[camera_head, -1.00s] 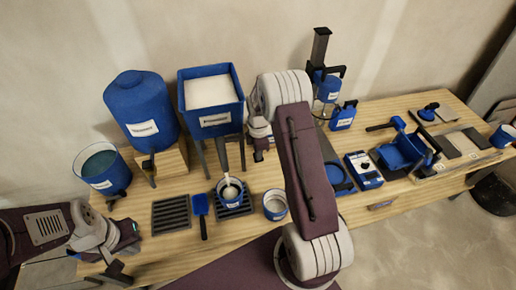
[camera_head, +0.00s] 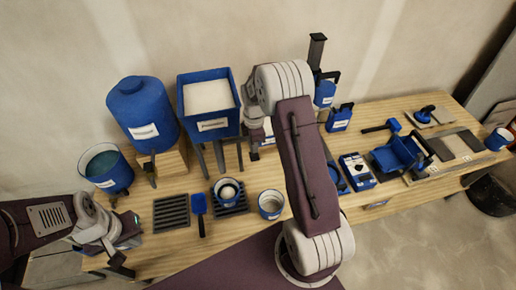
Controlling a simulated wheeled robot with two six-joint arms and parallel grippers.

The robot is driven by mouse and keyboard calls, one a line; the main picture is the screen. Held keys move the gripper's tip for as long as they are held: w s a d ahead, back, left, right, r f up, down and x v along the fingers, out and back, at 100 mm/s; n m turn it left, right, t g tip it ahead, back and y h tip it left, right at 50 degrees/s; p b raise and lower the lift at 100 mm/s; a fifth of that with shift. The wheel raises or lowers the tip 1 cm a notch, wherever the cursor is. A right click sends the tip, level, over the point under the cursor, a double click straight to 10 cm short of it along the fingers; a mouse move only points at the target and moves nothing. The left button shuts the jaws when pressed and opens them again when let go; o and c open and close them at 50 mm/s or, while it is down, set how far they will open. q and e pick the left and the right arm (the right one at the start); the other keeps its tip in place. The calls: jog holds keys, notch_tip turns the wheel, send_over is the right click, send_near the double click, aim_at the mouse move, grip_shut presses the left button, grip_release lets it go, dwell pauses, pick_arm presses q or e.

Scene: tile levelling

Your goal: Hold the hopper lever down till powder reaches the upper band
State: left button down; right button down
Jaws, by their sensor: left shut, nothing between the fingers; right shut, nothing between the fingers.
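The blue square hopper (camera_head: 209,126) stands on legs at the back, holding white powder (camera_head: 208,95). Its lever is not clearly visible; my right arm covers the area on its right. Below and in front, a blue cup (camera_head: 218,199) stands on a dark grate, with white powder (camera_head: 228,190) inside. No stream falls into it. Its bands are too small to read. My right gripper (camera_head: 255,153) is shut, low beside the hopper's right side; its contact with the lever cannot be seen. My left gripper (camera_head: 124,271) is shut and empty at the table's front left.
A blue tank (camera_head: 143,112) and a water bucket (camera_head: 104,168) stand at the left. A second grate (camera_head: 171,213), a blue scraper (camera_head: 199,208) and another cup (camera_head: 271,205) lie near the front. Several blue tools and a meter (camera_head: 358,171) stand at the right.

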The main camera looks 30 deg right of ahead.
pick_arm(q)
jog(key=shift+a+f+b, duration=0.1)
jog(key=shift+f+b, duration=0.25)
jog(key=shift+f, duration=0.35)
pick_arm(e)
notch_tip(320, 180, up, 8)
jog(key=s, duration=0.1)
jog(key=shift+a+f, duration=0.15)
pick_arm(q)
jog(key=shift+a, duration=0.15)
pick_arm(e)
jog(key=shift+a, duration=0.2)
